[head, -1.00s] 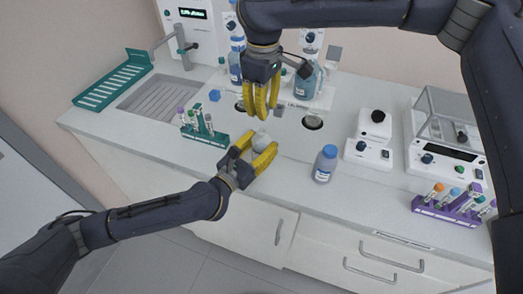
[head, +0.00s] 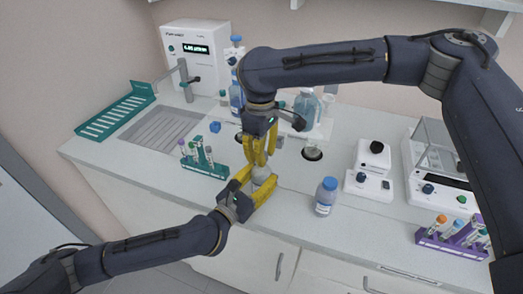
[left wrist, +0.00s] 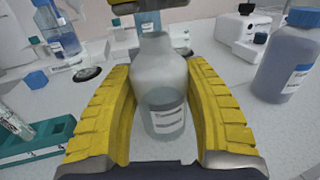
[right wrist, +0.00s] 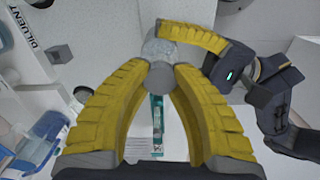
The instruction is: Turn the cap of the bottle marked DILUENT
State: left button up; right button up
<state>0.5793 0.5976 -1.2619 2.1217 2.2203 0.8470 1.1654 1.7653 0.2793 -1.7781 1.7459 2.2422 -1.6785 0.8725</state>
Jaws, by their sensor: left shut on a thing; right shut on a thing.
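A pale translucent bottle (head: 263,181) stands at the front of the bench. It also shows in the left wrist view (left wrist: 158,80), with a label whose small print I cannot read. My left gripper (head: 258,186) is shut around its body, one yellow finger on each side. My right gripper (head: 261,158) reaches down from above and is shut on its grey cap (right wrist: 160,76). The cap is mostly hidden by the fingers in the head view. A plate printed DILUENT (right wrist: 27,31) lies at the left in the right wrist view.
A blue-capped bottle (head: 326,197) stands close by on the right. A green tube rack (head: 205,165) is to the left. A purple tube rack (head: 455,240), a small white device (head: 369,172) and blue bottles (head: 306,105) stand farther off.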

aim_at(261, 179)
jog(key=shift+f, duration=0.1)
dwell(0.3)
jog(key=shift+f, duration=0.8)
jog(key=shift+f, duration=0.55)
dwell(0.4)
